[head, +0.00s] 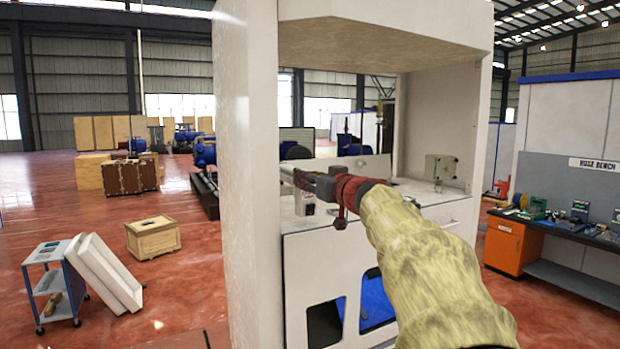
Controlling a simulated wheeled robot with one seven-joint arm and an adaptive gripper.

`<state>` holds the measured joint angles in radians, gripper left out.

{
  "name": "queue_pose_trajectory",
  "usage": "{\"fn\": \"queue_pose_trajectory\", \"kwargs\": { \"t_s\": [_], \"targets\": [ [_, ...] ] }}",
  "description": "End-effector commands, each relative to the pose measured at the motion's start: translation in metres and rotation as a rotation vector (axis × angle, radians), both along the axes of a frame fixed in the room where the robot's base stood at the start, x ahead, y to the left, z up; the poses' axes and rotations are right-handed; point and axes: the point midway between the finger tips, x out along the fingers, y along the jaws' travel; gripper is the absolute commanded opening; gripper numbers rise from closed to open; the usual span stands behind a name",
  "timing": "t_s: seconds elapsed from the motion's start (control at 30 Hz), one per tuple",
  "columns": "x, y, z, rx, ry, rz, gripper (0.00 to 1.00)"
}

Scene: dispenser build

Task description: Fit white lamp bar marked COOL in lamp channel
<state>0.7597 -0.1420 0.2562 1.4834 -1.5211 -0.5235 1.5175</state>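The white dispenser cabinet (247,150) stands in front of me, with an open bay under its hood. My arm reaches into the bay from the lower right. My gripper (301,180) is at the bay's left side, above the work surface and partly behind the left post. It is small and seen from behind, so I cannot tell whether its fingers are open or shut, or whether they hold anything. A pale, narrow shape shows at its tip, too small to identify. I cannot make out a bar marked COOL or the lamp channel.
A small grey box (441,167) is mounted at the bay's right rear. The cabinet's left post and hood (375,45) bound the bay. A trolley (50,282) and leaning white panels (103,273) stand left, near a wooden crate (153,238). The hose bench (575,232) is right.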

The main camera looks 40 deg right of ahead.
Motion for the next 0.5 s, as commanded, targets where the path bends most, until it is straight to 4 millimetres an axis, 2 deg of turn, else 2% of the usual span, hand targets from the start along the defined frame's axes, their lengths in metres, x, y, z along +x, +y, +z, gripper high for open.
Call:
{"fn": "queue_pose_trajectory", "kwargs": {
  "t_s": [0.5],
  "targets": [
    [0.0058, -0.0011, 0.0014, -0.001, -0.001, 0.001, 0.00]
  ]
}}
